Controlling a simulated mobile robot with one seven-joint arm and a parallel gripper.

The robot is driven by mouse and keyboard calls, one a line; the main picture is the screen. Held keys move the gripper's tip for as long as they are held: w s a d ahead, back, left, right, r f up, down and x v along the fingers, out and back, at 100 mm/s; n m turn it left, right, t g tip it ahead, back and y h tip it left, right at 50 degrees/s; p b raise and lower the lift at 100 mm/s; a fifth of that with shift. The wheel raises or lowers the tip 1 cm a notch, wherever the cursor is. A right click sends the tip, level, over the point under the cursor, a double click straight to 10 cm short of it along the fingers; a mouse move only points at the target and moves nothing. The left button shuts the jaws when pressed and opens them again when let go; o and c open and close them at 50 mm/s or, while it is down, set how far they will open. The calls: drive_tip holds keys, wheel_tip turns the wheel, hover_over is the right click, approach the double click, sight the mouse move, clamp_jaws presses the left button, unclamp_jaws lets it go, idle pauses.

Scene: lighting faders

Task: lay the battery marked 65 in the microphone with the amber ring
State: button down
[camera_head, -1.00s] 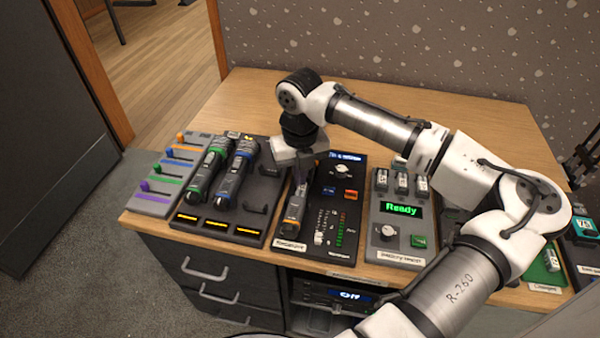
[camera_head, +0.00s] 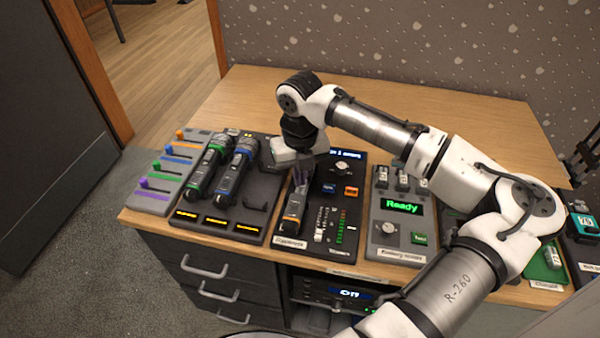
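The microphone with the amber ring (camera_head: 291,220) lies on the dark panel left of the slider controls, its upper end partly hidden by my gripper. My gripper (camera_head: 302,178) points down over that microphone's upper end. Its fingers are small and blurred, so I cannot tell whether they are open or hold anything. Several small batteries (camera_head: 402,179) stand in the slots of the grey battery tester (camera_head: 388,247), whose screen reads "Ready". Another battery (camera_head: 553,258) lies on a green tray at the right. I cannot read a 65 on any battery.
Microphones with a green ring (camera_head: 209,167) and a blue ring (camera_head: 236,170) lie in the dark rack at left. A colored fader box (camera_head: 158,180) stands beside them. A teal-topped device (camera_head: 583,223) is at far right. The desk's back (camera_head: 250,100) is clear.

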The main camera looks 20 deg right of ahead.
wheel_tip(320, 180, up, 6)
drive_tip(key=p, duration=0.6)
drive_tip(key=shift+f, duration=0.1)
idle(0.6)
